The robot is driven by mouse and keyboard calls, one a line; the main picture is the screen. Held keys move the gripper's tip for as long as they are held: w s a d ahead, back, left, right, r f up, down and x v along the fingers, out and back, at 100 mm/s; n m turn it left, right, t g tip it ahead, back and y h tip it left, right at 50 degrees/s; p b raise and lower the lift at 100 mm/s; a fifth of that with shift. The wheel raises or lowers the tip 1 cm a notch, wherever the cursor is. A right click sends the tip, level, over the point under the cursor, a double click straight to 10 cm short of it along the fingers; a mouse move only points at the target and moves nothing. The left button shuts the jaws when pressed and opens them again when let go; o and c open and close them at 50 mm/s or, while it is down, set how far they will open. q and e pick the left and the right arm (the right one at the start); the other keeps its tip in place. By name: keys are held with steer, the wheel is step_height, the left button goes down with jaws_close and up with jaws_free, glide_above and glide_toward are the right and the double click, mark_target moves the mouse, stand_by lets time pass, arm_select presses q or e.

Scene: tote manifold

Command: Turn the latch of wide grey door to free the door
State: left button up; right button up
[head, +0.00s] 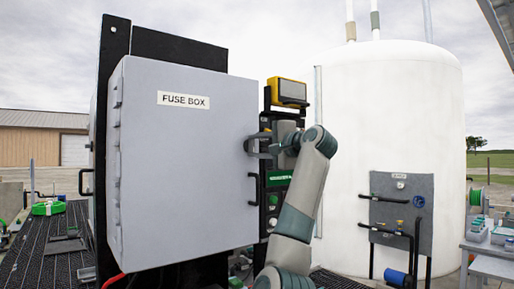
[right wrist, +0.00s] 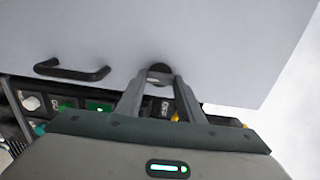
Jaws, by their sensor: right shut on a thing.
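The wide grey door (head: 185,165) is the front of the box labelled FUSE BOX, and it looks closed in the head view. The door also fills the top of the right wrist view (right wrist: 110,30). Its round dark latch (right wrist: 159,72) is near the door's edge, with my right gripper (right wrist: 160,80) shut on it. In the head view my right gripper (head: 254,145) reaches the door's right edge from the right and hides most of the latch. A black bar handle (head: 254,189) is on the door below the latch. My left gripper is in neither view.
A panel with green labels and buttons (head: 272,200) stands just right of the door, behind my right arm. A yellow-framed device (head: 291,91) sits above it. A large white tank (head: 390,130) stands at the right. Black grating (head: 50,260) covers the floor at left.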

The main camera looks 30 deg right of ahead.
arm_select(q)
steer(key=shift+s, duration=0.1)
arm_select(e)
steer(key=shift+m, duration=0.3)
steer(key=o, duration=1.1)
steer(key=shift+c, duration=0.2)
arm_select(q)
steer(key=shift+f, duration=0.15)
arm_select(e)
steer(key=shift+s, duration=0.2)
arm_select(q)
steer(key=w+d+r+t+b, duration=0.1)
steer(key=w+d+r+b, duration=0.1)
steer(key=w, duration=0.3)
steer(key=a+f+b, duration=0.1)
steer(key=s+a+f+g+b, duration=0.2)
steer(key=b, duration=0.1)
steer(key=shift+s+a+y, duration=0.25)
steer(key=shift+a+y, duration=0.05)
arm_select(e)
steer(key=s+d, duration=0.1)
steer(key=s, duration=1.6)
steer(key=shift+d, duration=0.2)
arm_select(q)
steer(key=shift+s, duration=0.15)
arm_select(e)
steer(key=shift+f, duration=0.1)
